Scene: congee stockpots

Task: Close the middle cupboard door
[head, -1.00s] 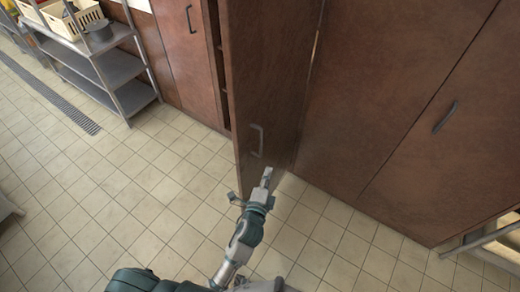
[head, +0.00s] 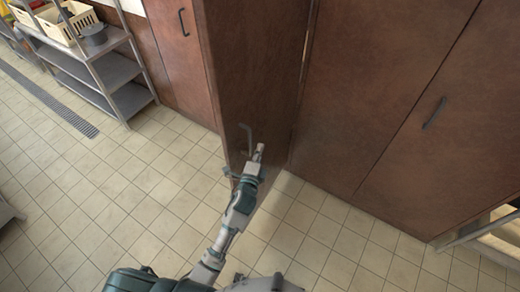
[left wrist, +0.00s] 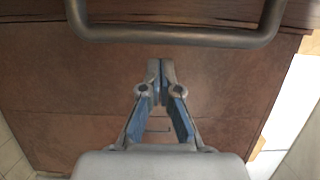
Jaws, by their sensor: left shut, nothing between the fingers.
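The middle cupboard door (head: 255,70) is a brown wooden panel that stands ajar, swung out from the cupboard front, with its hinge side at right. Its grey bar handle (head: 246,137) is low on the panel; in the left wrist view the handle (left wrist: 175,38) crosses the top. My left gripper (head: 259,153) is just below the handle, in front of the door's outer face. In the left wrist view its fingers (left wrist: 160,68) are shut and empty, not around the handle. I cannot tell whether the tips touch the door. My right gripper is not in view.
Closed brown doors with handles stand at right (head: 400,110) and at left (head: 180,60). A metal shelf rack (head: 115,70) with cream crates (head: 62,20) and a grey pot (head: 94,34) stands at upper left. The tiled floor (head: 110,190) at left is clear.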

